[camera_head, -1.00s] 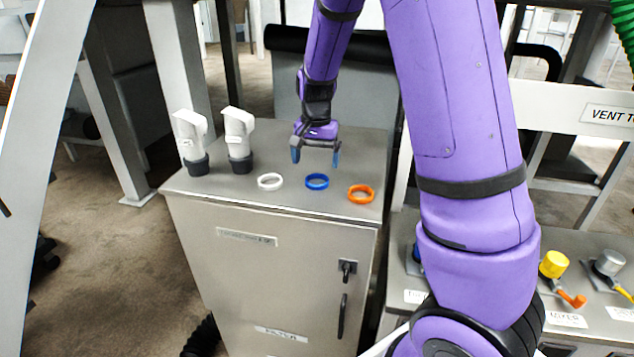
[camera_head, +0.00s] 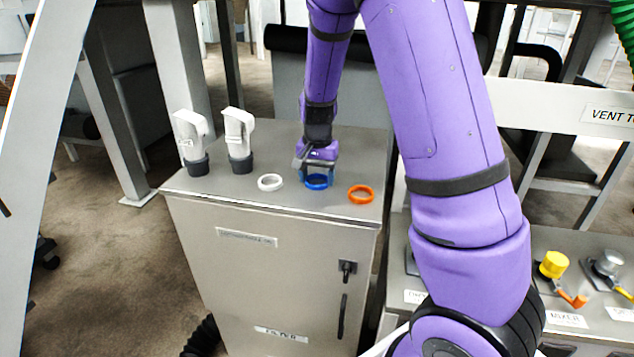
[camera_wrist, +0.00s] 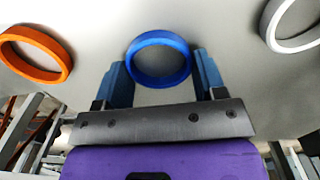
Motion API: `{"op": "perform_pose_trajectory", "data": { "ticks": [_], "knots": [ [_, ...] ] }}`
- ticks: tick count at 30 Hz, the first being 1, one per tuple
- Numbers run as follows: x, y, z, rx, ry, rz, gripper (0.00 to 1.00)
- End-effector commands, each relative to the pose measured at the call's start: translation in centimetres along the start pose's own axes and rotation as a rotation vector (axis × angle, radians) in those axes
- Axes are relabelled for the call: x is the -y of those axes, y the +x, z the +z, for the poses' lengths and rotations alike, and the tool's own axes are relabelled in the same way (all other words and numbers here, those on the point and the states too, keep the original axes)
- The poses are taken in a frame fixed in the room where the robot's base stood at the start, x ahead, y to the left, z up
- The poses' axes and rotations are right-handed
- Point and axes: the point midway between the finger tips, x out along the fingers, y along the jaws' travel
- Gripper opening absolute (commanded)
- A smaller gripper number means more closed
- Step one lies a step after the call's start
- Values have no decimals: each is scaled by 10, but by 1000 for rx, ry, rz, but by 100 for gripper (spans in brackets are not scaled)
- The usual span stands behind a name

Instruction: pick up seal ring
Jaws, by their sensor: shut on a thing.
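The blue seal ring (camera_head: 317,183) lies on the steel cabinet top, between the white ring (camera_head: 270,182) and the orange ring (camera_head: 361,194). My gripper (camera_head: 317,181) is down at the blue ring and shut on it. In the wrist view the blue ring (camera_wrist: 159,78) sits between the two blue fingers of my gripper (camera_wrist: 160,76), one at each side. The orange ring (camera_wrist: 37,54) shows at the left there and part of the white ring (camera_wrist: 293,22) at the right. I cannot see any gap under the blue ring.
The cabinet top (camera_head: 230,193) bears two white fittings with dark bases (camera_head: 195,143) (camera_head: 239,140) at its left. A dark roller (camera_head: 350,44) lies behind. A side bench with a yellow-capped valve (camera_head: 553,265) is at the right. The cabinet's front strip is clear.

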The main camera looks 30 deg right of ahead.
Motion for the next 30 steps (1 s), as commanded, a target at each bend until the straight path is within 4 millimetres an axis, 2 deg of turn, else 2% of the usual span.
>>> {"op": "perform_pose_trajectory", "data": {
  "ticks": [11,18,30],
  "knots": [
    [0,-8,0,0,0,-1,42],
    [-1,-39,1,-2,-1,-2,42],
    [-67,-44,51,1,2,-2,42]
  ]
}}
